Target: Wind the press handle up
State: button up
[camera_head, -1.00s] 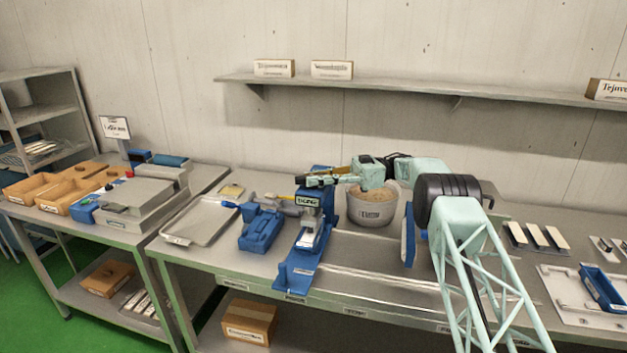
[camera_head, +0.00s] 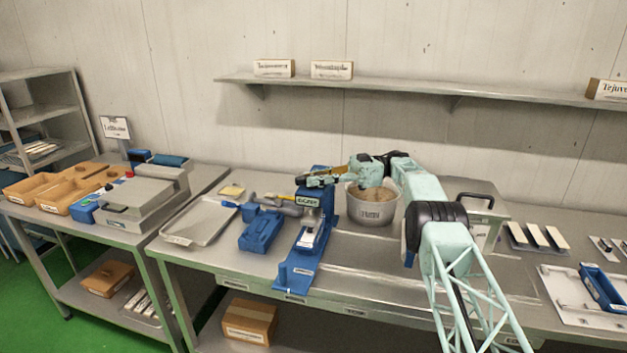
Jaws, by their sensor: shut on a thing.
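The blue press (camera_head: 304,250) stands upright on the steel bench, left of the grey kettle. It has a long blue base and a column with a small label plate. My gripper (camera_head: 306,180) is at the top of the press, reaching in from the right over the kettle. It is shut on the press handle there. The handle is mostly hidden by my fingers, so its exact angle is hard to tell.
The kettle (camera_head: 373,214) with brown contents sits right under my wrist. A blue block-shaped holder (camera_head: 262,231) and a metal tray (camera_head: 200,222) lie left of the press. A wall shelf (camera_head: 420,92) runs behind. The bench front right of the press is clear.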

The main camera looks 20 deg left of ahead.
dwell(0.3)
jog(key=o, duration=0.8)
jog(key=shift+s+a, duration=0.1)
jog(key=shift+o, duration=0.2)
jog(key=shift+r, duration=0.1)
jog(key=shift+r, duration=4.9)
